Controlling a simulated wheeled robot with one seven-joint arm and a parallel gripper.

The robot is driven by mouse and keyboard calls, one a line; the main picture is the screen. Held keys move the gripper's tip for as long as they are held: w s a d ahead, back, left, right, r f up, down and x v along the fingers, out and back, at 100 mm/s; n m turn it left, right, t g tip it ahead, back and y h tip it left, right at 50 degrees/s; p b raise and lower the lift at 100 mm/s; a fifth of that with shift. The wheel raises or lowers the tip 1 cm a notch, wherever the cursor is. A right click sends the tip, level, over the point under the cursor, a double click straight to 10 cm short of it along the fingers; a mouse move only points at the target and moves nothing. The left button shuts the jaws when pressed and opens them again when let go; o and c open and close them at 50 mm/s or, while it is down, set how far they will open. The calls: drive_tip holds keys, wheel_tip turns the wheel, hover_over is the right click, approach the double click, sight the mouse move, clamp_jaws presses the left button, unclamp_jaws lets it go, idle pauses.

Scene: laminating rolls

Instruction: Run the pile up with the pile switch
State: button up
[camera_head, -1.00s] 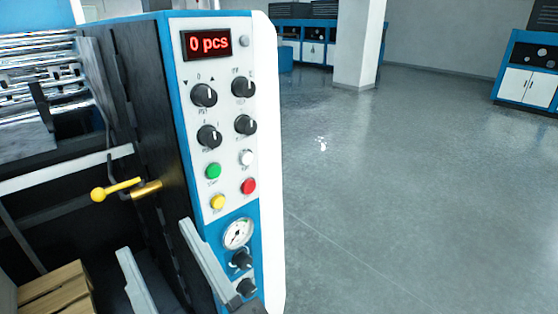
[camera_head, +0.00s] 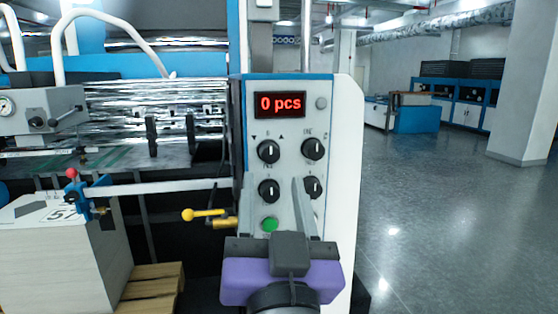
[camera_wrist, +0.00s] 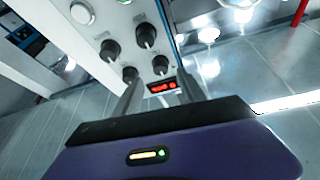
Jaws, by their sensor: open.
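The pile switch (camera_head: 268,151) is the black knob at the upper left of the white control panel (camera_head: 345,130), under a mark of down arrow, 0 and up arrow. Its white pointer looks upright, at the 0. In the wrist view, which shows the panel upside down, the pile switch (camera_wrist: 160,64) is just beyond the fingertips. My gripper (camera_head: 273,195) is open and empty in front of the panel, below the switch and apart from it as far as I can tell. The pile (camera_head: 60,265) of white sheets stands at the lower left.
A red display (camera_head: 280,104) reads 0 pcs above the knobs. Other knobs (camera_head: 313,149) sit close beside the switch. A green button (camera_head: 269,224) is lower. A yellow-tipped lever (camera_head: 203,214) sticks out left of the panel. The floor to the right is clear.

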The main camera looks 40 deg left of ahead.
sight(270, 158)
drive_tip(key=p+x, duration=0.1)
drive_tip(key=x, duration=0.4)
drive_tip(key=shift+w+a+r, duration=0.15)
drive_tip(key=shift+w+a, duration=0.05)
drive_tip(key=shift+a, duration=0.05)
drive_tip(key=shift+c, duration=0.5)
clamp_jaws()
